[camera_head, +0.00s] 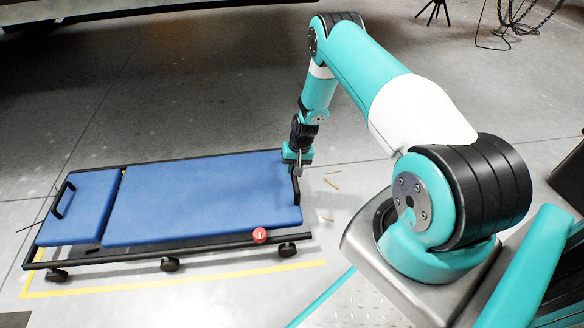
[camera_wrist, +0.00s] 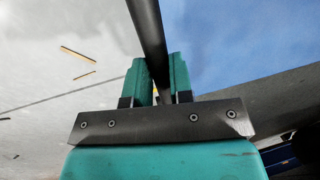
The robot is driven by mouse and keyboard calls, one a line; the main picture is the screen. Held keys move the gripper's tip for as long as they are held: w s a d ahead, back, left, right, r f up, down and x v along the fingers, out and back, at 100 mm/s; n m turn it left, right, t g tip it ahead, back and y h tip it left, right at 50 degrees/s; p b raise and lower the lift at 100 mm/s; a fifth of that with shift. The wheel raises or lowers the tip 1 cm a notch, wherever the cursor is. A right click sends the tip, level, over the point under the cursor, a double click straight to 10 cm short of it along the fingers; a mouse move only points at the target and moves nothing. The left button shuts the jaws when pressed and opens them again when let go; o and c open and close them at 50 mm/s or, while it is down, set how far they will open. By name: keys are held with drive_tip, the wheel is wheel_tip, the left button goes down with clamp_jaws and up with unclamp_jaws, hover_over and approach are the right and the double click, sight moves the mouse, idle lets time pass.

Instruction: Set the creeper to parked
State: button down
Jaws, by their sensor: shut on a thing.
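The creeper (camera_head: 190,200) is a low black-framed board with blue pads, standing on black casters on the grey floor in the head view. A separate blue head pad with a black loop handle (camera_head: 63,200) is at its left end. A red round knob (camera_head: 259,235) sits on the near side rail. My gripper (camera_head: 298,156) is at the creeper's right end, and its teal fingers (camera_wrist: 158,82) are shut around a black bar (camera_wrist: 148,35) there. The blue pad shows beside the bar in the wrist view (camera_wrist: 235,45).
A yellow line (camera_head: 170,280) is painted on the floor along the creeper's near side and left end. Small yellowish scraps (camera_head: 332,182) lie right of the creeper. A dark stand (camera_head: 435,10) and hanging chains (camera_head: 520,15) are at the back right. Open floor lies beyond the creeper.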

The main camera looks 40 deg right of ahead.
drive_tip(key=shift+w+a, duration=0.15)
drive_tip(key=shift+a, duration=0.1)
drive_tip(key=c, duration=1)
unclamp_jaws()
drive_tip(key=d+r+p, duration=0.1)
drive_tip(key=r+p, duration=0.1)
drive_tip(key=r, duration=0.3)
drive_tip(key=s+d+r+p, duration=0.1)
drive_tip(key=r+p, duration=0.2)
drive_tip(key=r, duration=0.3)
drive_tip(key=s+d+r+p, duration=0.1)
drive_tip(key=r+p, duration=0.1)
drive_tip(key=r, duration=0.4)
